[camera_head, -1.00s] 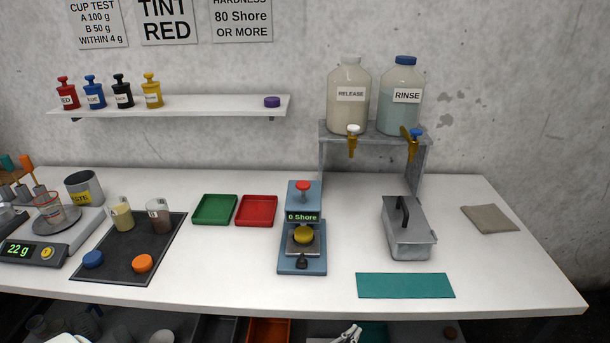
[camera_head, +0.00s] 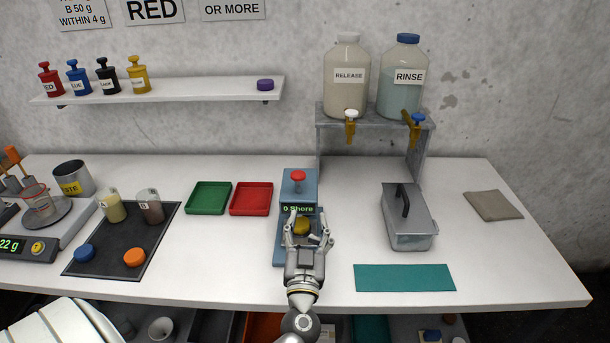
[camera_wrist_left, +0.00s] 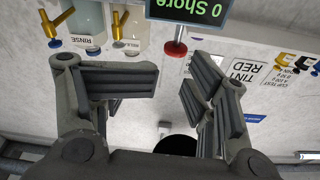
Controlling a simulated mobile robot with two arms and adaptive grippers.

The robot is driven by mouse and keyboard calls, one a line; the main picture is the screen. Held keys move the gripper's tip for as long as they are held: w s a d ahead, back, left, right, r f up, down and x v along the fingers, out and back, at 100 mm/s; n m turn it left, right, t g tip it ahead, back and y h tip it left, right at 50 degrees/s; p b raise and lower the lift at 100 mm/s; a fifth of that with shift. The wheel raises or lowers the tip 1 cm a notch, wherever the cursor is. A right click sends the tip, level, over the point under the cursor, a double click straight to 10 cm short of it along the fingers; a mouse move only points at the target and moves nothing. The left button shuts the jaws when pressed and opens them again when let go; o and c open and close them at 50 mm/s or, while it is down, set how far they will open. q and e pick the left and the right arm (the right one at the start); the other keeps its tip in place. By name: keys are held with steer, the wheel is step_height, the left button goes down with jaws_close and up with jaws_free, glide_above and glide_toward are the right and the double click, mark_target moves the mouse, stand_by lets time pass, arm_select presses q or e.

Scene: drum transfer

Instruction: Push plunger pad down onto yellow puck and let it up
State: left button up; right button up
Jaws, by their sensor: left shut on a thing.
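The blue press (camera_head: 311,189) stands mid-table with its red knob (camera_head: 298,176) up and its display reading 0 Shore. The yellow puck (camera_head: 302,226) shows in part in it. My left gripper (camera_head: 307,228) is at the front of the press, its fingers apart to either side of the puck in the head view. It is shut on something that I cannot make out. In the left wrist view, upside down, the red knob (camera_wrist_left: 175,48) shows beyond the fingers. I cannot make out the plunger pad, or whether the fingers touch the press. My right gripper is not in view.
Green (camera_head: 209,199) and red (camera_head: 251,199) trays lie left of the press. To its right are a metal box (camera_head: 409,225), a teal mat (camera_head: 404,278) and a stand (camera_head: 374,124) with two bottles. The table between press and box is clear.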

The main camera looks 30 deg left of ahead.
arm_select(q)
steer(key=shift+n+t+y, duration=0.5)
steer(key=shift+n+y, duration=0.2)
steer(key=shift+y, duration=0.1)
steer(key=r, duration=0.2)
steer(key=a+r, duration=0.1)
steer(key=r, duration=0.5)
steer(key=shift+s+a+r, duration=0.1)
steer(key=shift+s+a, duration=0.2)
steer(key=shift+a, duration=0.05)
jaws_close()
steer(key=x, duration=0.9)
step_height(320, 180, down, 4)
steer(key=b, duration=0.4)
steer(key=shift+s+r+b, duration=0.1)
steer(key=shift+r+b, duration=0.1)
steer(key=shift+b, duration=0.15)
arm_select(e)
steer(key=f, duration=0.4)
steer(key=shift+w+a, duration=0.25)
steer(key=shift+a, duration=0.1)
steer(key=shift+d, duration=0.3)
